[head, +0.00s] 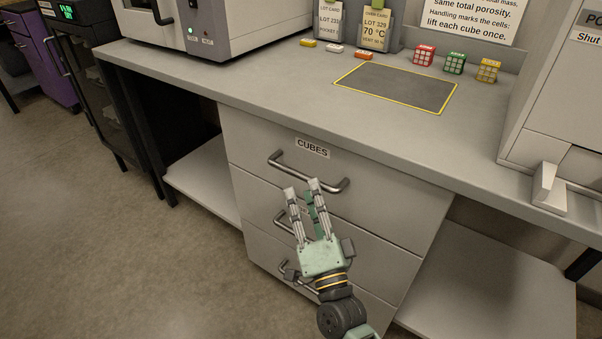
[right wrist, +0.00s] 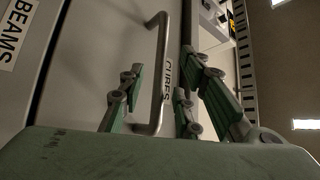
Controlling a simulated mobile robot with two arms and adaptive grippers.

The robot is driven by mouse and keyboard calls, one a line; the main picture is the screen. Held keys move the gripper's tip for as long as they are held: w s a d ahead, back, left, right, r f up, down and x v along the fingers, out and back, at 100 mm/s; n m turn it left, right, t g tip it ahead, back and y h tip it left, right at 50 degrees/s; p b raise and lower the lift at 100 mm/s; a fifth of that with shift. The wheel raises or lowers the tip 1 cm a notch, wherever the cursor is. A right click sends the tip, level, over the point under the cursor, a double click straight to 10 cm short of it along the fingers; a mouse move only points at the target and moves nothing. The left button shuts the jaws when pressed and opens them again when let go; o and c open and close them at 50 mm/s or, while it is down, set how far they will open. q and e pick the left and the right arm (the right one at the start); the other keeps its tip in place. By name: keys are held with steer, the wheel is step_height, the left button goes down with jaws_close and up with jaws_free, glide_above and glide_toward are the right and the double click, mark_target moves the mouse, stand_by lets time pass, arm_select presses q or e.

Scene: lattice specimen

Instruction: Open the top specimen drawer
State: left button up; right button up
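The top specimen drawer (head: 390,193) is shut, flush in the grey drawer unit, and has a "CUBES" label (head: 312,148). Its metal bar handle (head: 308,174) runs across the front; in the right wrist view the handle (right wrist: 161,75) appears between the fingers. My right gripper (head: 304,188) is in front of the drawers, fingers pointing up, tips just below the handle in the head view. In the right wrist view the gripper (right wrist: 157,95) is open and holds nothing. I cannot tell whether the fingers reach around the bar. My left gripper is not in view.
Two lower drawers with handles sit beneath; a "BEAMS" label (right wrist: 11,32) shows in the right wrist view. The counter (head: 240,88) above holds coloured cubes (head: 455,63), a dark mat (head: 397,88) and machines at both ends. Open floor (head: 90,240) lies left.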

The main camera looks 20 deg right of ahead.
mark_target(301, 173)
steer(key=x, duration=0.5)
steer(key=shift+w+r, duration=0.15)
steer(key=shift+w, duration=0.2)
steer(key=shift+c, duration=0.5)
jaws_close()
